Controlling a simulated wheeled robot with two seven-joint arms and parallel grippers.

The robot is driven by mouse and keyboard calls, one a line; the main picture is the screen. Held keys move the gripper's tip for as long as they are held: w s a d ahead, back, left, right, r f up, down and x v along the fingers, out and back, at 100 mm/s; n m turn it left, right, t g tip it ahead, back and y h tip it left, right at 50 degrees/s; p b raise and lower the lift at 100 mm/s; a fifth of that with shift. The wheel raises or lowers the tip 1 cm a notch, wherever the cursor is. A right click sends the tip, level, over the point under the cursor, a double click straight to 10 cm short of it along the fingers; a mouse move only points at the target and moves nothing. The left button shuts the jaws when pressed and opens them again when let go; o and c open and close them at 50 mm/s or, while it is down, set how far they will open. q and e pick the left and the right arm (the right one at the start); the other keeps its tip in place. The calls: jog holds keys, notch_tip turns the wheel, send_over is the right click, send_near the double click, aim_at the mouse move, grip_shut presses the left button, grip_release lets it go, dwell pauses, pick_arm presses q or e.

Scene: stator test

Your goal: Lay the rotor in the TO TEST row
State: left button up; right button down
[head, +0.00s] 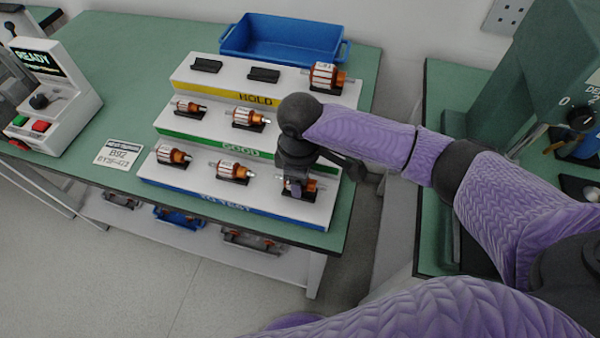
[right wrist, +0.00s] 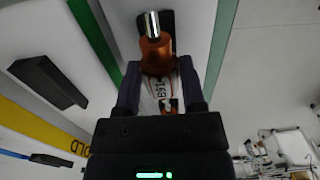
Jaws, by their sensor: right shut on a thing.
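A three-step white rack (head: 183,73) stands on the green table, its steps marked HOLD, GOOD and TO TEST. My right gripper (head: 298,189) is at the right end of the TO TEST step, shut on a rotor (head: 311,186) with an orange winding. In the right wrist view, the rotor (right wrist: 156,55) sits between the two fingers with its shaft over a dark cradle; whether it rests fully in it is hard to tell. Two other rotors (head: 173,155) (head: 233,171) lie in the TO TEST row. My left gripper is out of view.
The GOOD row holds two rotors (head: 188,107) (head: 248,118); an empty black cradle (right wrist: 47,80) shows there in the right wrist view. The HOLD row has two empty cradles (head: 206,65) (head: 264,74) and one rotor (head: 325,76). A blue bin (head: 285,40) stands behind.

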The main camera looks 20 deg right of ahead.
jog(key=shift+f, duration=0.5)
jog(key=shift+f, duration=0.15)
dwell(0.3)
jog(key=shift+c, duration=0.5)
grip_release()
notch_tip(320, 180, up, 9)
jog(key=p, duration=0.4)
jog(key=shift+r, duration=0.45)
